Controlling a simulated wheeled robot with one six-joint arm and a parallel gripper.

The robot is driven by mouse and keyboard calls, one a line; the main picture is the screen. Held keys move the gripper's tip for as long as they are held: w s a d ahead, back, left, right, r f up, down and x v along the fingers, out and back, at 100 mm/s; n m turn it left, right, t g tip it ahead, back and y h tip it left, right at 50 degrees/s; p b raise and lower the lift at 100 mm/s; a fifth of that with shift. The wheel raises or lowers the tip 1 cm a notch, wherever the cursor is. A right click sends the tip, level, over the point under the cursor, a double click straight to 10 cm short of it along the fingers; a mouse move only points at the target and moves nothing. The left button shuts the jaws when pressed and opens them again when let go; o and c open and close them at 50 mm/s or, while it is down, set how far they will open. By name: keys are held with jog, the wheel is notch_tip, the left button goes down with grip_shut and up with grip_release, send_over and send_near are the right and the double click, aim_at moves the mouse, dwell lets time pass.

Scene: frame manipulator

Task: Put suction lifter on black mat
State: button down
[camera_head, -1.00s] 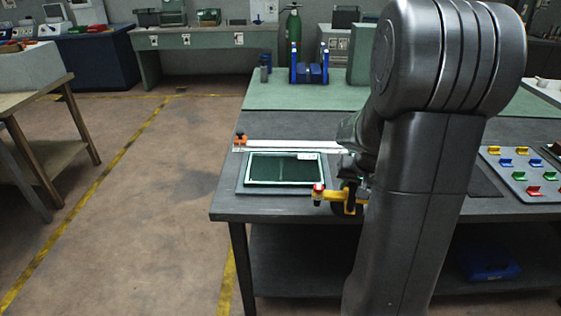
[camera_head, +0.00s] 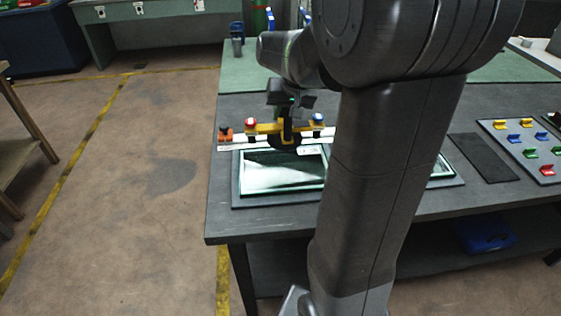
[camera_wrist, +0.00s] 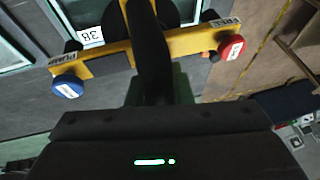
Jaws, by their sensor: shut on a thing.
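The suction lifter (camera_head: 268,128) is a yellow bar with a red knob at one end, a blue knob at the other and dark suction cups below. My gripper (camera_head: 284,108) is shut on its black handle and holds it over the back edge of a framed glass panel. In the wrist view the lifter (camera_wrist: 115,58) spans the top, with the blue knob at left and the red at right. Whether the cups touch anything is unclear. The black mat (camera_head: 482,157) lies flat and empty on the table, right of my arm.
A grey board with coloured clips (camera_head: 525,150) is right of the mat.

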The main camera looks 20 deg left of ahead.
notch_tip(320, 180, down, 10)
jog(key=shift+r, duration=0.2)
dwell(0.4)
jog(key=shift+f, duration=0.2)
jog(key=c, duration=1.3)
grip_release()
jog(key=shift+d, duration=0.1)
